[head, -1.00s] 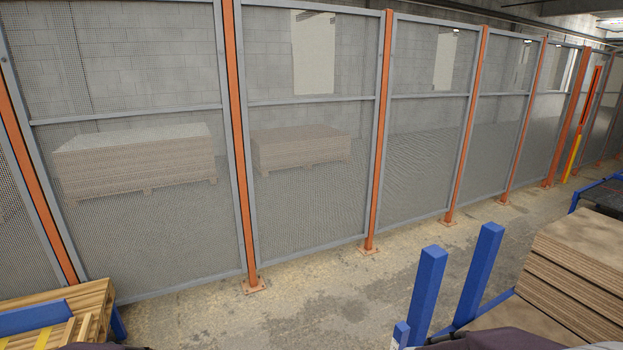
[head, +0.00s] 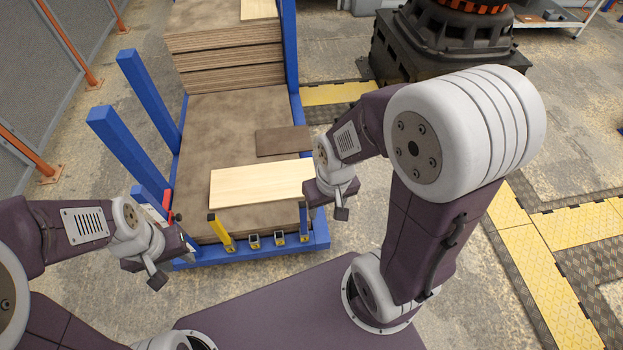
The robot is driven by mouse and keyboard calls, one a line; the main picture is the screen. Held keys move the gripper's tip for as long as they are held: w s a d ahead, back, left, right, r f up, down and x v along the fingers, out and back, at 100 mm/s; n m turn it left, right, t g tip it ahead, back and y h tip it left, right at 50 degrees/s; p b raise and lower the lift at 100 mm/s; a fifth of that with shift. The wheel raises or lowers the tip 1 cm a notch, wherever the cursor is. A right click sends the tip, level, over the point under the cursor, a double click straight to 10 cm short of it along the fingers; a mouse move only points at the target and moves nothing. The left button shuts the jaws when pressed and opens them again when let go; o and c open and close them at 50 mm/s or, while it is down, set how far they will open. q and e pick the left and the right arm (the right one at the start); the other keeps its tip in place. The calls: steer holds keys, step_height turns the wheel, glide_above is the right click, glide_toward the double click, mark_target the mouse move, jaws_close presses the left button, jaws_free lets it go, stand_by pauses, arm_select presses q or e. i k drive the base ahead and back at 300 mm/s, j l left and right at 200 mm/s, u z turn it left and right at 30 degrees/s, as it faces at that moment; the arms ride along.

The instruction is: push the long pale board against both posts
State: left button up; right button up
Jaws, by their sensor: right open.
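The long pale board (head: 255,184) lies flat on the brown sheet on a blue cart, near its front edge. Two tall blue posts, the near one (head: 130,150) and the far one (head: 147,90), stand along the cart's left side. The board's left end is apart from them. My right gripper (head: 328,203) is open at the board's right end and hides part of it; I cannot tell whether they touch. My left gripper (head: 160,264) is left of the cart's front corner, away from the board; its jaw opening is unclear.
A small dark board (head: 283,140) lies behind the pale board. A stack of brown boards (head: 225,50) stands at the cart's back. A mesh fence (head: 40,60) is on the left, a dark machine (head: 440,45) behind.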

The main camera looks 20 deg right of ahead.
mark_target(267, 182)
steer(key=z, duration=0.25)
steer(key=l+u, duration=0.15)
steer(key=l, duration=1.1)
steer(key=l+u, duration=0.1)
steer(key=l, duration=1.2)
steer(key=i+l, duration=0.25)
steer(key=i+l+u, duration=0.15)
steer(key=l, duration=0.3)
steer(key=i+l, duration=0.35)
steer(key=i+l+u, duration=0.1)
steer(key=i+l, duration=0.15)
steer(key=l, duration=0.2)
steer(key=i+j+u, duration=0.1)
steer(key=i, duration=0.45)
steer(key=i+j+u, duration=0.15)
steer(key=i, duration=0.35)
steer(key=j, duration=0.1)
